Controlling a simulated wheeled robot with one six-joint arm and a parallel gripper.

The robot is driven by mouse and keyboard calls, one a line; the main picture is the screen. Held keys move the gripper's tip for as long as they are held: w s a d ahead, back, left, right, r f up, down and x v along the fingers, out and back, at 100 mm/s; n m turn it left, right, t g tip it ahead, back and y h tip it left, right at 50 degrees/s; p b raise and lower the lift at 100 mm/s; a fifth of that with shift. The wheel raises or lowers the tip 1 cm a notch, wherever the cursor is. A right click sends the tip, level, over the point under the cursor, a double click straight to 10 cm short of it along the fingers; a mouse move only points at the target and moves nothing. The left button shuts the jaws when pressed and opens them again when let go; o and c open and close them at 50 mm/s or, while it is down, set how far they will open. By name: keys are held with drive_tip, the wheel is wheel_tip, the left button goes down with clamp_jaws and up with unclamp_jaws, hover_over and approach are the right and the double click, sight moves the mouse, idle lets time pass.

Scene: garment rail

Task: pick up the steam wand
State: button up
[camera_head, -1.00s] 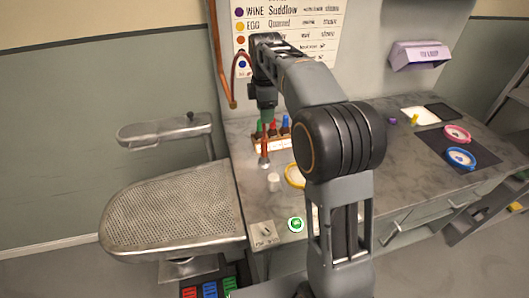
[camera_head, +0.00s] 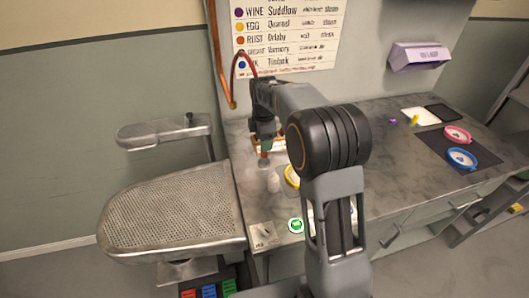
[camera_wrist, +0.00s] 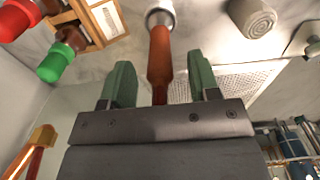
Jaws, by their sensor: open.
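The steam wand (camera_wrist: 159,55) has an orange-brown handle and a pale metal head. In the wrist view it runs between my gripper's two green fingers (camera_wrist: 160,82), with a gap showing on either side. My gripper (camera_head: 264,143) is open, low over the back left of the worktop in the head view. The wand's metal head (camera_head: 264,162) shows just below it there. The far end of the handle is hidden behind my gripper's body.
A wooden rack (camera_wrist: 88,22) with red and green bottles stands close by the wand. A pale cylinder (camera_head: 273,183) stands in front on the worktop (camera_head: 375,180). A perforated ironing board (camera_head: 175,205) is at left.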

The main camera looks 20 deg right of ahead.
drive_tip(key=shift+f, duration=1.15)
drive_tip(key=shift+c, duration=0.2)
clamp_jaws()
